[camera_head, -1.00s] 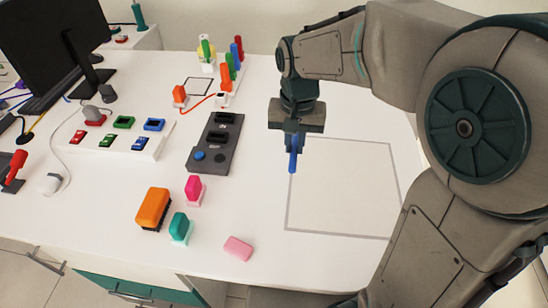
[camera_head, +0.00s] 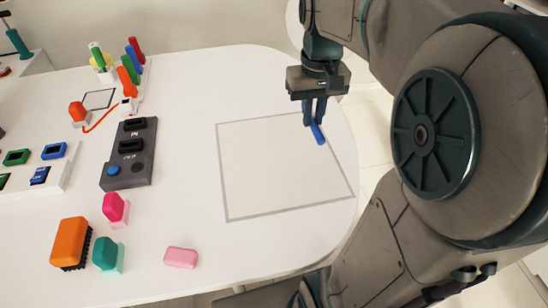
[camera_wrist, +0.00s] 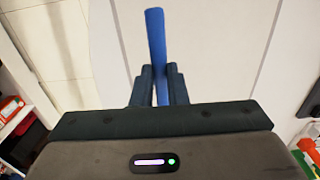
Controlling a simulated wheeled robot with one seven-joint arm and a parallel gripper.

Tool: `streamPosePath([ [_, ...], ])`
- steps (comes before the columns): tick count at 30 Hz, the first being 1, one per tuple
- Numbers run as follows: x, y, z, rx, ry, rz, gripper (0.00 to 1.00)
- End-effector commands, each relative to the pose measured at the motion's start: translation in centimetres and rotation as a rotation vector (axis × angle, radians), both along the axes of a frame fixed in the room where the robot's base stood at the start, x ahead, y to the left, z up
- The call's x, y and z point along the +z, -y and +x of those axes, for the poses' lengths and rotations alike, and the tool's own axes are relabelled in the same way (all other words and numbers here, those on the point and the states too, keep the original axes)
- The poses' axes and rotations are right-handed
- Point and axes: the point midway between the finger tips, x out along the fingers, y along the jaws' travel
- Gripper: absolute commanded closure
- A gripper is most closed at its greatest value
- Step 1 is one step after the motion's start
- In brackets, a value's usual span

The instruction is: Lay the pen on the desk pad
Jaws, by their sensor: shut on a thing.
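A blue pen (camera_head: 317,133) is held in my gripper (camera_head: 315,118), whose two fingers are shut on it. In the wrist view the pen (camera_wrist: 156,45) sticks out beyond the fingers of the gripper (camera_wrist: 158,82). The desk pad (camera_head: 280,180) is a pale square with a grey outline on the white desk. In the head view the gripper and pen are over the pad's far right part, by its outline. I cannot tell whether the pen touches the surface.
A dark grey holder (camera_head: 129,155) stands left of the pad. Nearer are a pink eraser (camera_head: 181,257), an orange brush (camera_head: 71,242), a teal block (camera_head: 105,253) and a magenta block (camera_head: 114,208). Upright markers (camera_head: 130,70) stand at the back. The desk's rounded edge (camera_head: 352,140) is close on the right.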

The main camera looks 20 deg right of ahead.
Motion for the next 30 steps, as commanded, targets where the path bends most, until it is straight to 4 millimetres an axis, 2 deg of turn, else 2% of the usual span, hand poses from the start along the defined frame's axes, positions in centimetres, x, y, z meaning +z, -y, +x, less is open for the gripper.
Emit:
streamPosePath([
  [4,-1.2,-1.6,0.8,0.006,-0.003,0.001,1.0],
  [12,-4.9,-7.1,3.6,0.007,-0.004,-0.001,1.0],
  [16,-6.2,-9.0,4.6,0.004,-0.002,0.0,1.0],
  [22,-7.3,-10.0,5.2,0.001,-0.001,0.0,1.0],
  [27,-9.9,-10.0,5.1,0.001,-0.003,0.0,1.0],
  [30,-10.7,-10.0,5.1,0.001,-0.001,0.0,1.0],
])
